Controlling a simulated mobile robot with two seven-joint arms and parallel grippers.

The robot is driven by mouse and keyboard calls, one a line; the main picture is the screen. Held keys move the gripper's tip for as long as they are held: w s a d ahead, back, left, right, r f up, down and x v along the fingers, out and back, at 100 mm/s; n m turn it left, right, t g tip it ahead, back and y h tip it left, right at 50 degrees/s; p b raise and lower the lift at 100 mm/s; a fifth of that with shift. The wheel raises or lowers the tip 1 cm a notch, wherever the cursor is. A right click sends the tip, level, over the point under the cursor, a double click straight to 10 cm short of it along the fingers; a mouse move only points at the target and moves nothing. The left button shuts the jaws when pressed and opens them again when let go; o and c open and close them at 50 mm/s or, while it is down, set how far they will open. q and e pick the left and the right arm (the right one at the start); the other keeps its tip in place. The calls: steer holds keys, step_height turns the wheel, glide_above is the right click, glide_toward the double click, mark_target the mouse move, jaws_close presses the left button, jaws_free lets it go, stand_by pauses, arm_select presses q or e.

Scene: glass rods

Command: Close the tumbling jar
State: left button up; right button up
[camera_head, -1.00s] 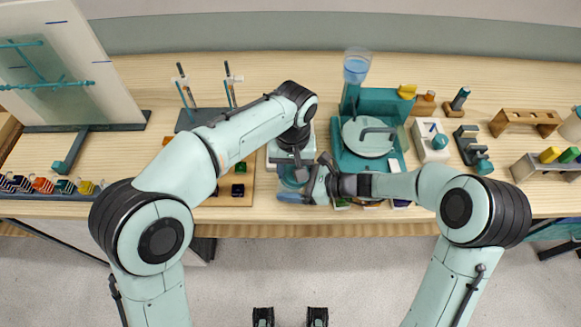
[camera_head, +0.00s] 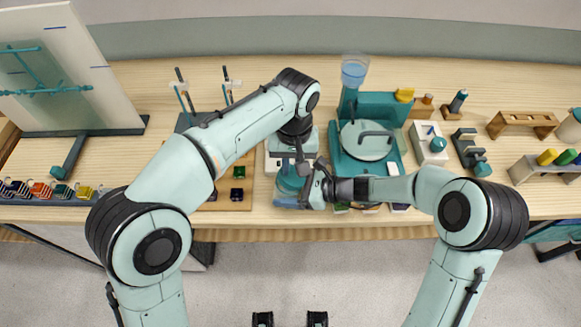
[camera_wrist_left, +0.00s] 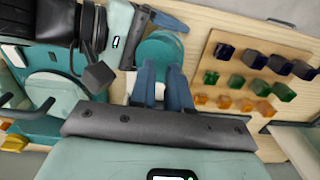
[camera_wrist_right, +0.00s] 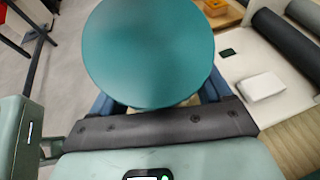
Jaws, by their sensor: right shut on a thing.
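The tumbling jar shows mainly as its round teal lid (camera_head: 290,184) at the table's front edge, in front of the white machine. The lid fills the middle of the right wrist view (camera_wrist_right: 148,50) and hides most of the jar. My right gripper (camera_head: 308,190) comes from the right and is shut on the jar; its blue fingers show at both sides beneath the lid. My left gripper (camera_wrist_left: 161,72) is over the lid with its two blue fingers apart. The lid (camera_wrist_left: 160,45) lies just beyond the fingertips; I cannot tell whether they touch it.
A wooden board with several coloured cubes (camera_wrist_left: 245,85) lies to the left of the jar. A teal tray with a pale handled disc (camera_head: 367,140) stands to the right. A clear-topped container (camera_head: 355,71) stands behind that. The floor in front is clear.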

arm_select(q)
steer(key=shift+a, duration=0.1)
arm_select(e)
steer(key=o, duration=1.4)
steer(key=shift+w+d, duration=0.1)
arm_select(q)
steer(key=shift+a, duration=0.1)
arm_select(e)
steer(key=shift+d, duration=0.1)
steer(key=shift+d+r, duration=0.1)
steer(key=shift+d, duration=0.2)
arm_select(q)
steer(key=shift+w+r, duration=0.1)
steer(key=shift+r, duration=0.05)
arm_select(e)
steer(key=v, duration=1.2)
steer(key=shift+s+d+r, duration=0.15)
steer(key=shift+s+d, duration=0.05)
steer(key=shift+s, duration=0.1)
